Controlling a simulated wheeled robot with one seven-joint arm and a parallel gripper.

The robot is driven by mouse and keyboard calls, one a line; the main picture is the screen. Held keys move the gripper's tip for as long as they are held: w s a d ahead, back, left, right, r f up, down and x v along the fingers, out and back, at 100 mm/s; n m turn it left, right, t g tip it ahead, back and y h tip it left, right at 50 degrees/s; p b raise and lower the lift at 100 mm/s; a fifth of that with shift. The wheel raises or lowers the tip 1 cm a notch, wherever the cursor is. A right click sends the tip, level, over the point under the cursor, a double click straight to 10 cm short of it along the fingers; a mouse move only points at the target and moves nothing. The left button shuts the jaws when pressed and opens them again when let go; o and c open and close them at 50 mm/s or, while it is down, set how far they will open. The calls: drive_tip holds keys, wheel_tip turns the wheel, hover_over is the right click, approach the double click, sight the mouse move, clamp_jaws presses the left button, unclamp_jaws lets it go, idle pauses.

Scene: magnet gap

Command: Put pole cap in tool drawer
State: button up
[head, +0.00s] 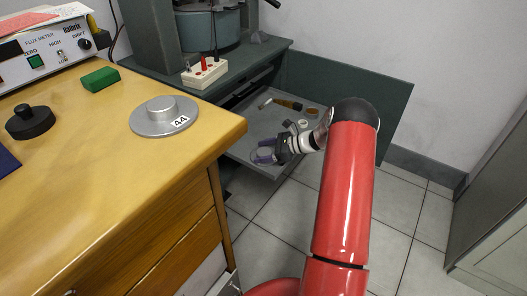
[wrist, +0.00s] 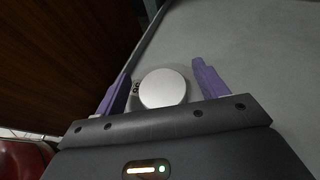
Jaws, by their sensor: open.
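A silver pole cap (wrist: 163,88), round with a raised top and a small number label I cannot read clearly, lies on the grey drawer floor in the wrist view. My gripper (wrist: 160,76) has its purple fingers apart, one on each side of this cap. In the head view my gripper (head: 265,153) is low over the front left part of the open tool drawer (head: 240,152) and mostly hides the cap. A second silver pole cap (head: 152,107), labelled 44, sits on the wooden desk.
The desk (head: 110,160) also holds a black knobbed disc (head: 30,122), a green block (head: 100,79) and a flux meter (head: 45,50). Small tools (head: 288,104) and a brown ring (head: 312,111) lie farther back in the drawer. A grey cabinet (head: 495,200) stands at right.

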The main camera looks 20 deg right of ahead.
drive_tip(key=p+v, duration=0.1)
drive_tip(key=v, duration=1.1)
